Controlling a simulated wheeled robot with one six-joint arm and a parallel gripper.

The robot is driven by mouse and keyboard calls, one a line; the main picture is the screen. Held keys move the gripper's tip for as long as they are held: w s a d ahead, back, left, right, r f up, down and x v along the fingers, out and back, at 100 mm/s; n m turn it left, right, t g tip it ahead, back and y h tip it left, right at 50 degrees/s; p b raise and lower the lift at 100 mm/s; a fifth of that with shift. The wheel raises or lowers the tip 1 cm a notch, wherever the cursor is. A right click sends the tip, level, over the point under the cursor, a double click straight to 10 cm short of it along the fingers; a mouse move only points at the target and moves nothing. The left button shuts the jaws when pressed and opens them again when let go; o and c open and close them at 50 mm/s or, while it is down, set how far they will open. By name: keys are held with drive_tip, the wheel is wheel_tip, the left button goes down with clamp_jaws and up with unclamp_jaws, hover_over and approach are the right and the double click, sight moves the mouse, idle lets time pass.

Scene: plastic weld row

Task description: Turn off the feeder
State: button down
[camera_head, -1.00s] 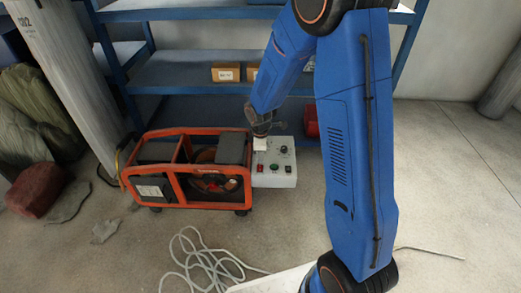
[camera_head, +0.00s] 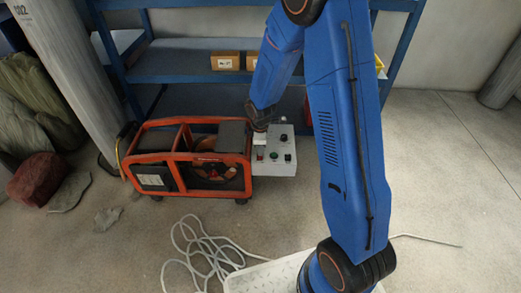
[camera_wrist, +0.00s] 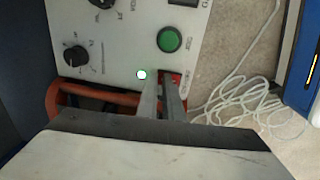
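The feeder (camera_head: 187,163) is an orange-red framed machine on the floor, left of centre in the head view. A grey control box (camera_head: 280,166) is on its right side. In the wrist view the panel (camera_wrist: 115,60) shows black knobs, a round green button (camera_wrist: 170,40), a small lit white-green lamp (camera_wrist: 141,75) and a red switch (camera_wrist: 177,77). My gripper (camera_wrist: 163,82) has its two grey fingers close together, tips at the red switch and partly hiding it. I cannot tell whether they touch it. Nothing is seen between them. In the head view my gripper (camera_head: 261,128) is over the box.
A blue shelf (camera_head: 180,75) with small cardboard boxes (camera_head: 225,61) stands behind the feeder. A pale cable (camera_head: 200,245) lies coiled on the floor in front. A pillar (camera_head: 60,80), sacks (camera_head: 22,130) and rubble (camera_head: 68,192) are at the left. Floor at the right is mostly clear.

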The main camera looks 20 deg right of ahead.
drive_tip(key=shift+s+f, duration=0.1)
drive_tip(key=shift+f, duration=0.35)
drive_tip(key=shift+s+a, duration=0.15)
drive_tip(key=shift+s, duration=0.55)
drive_tip(key=shift+a+r, duration=0.1)
drive_tip(key=shift+r, duration=0.15)
wheel_tip(320, 180, up, 14)
drive_tip(key=shift+r, duration=0.15)
idle(0.5)
idle(0.3)
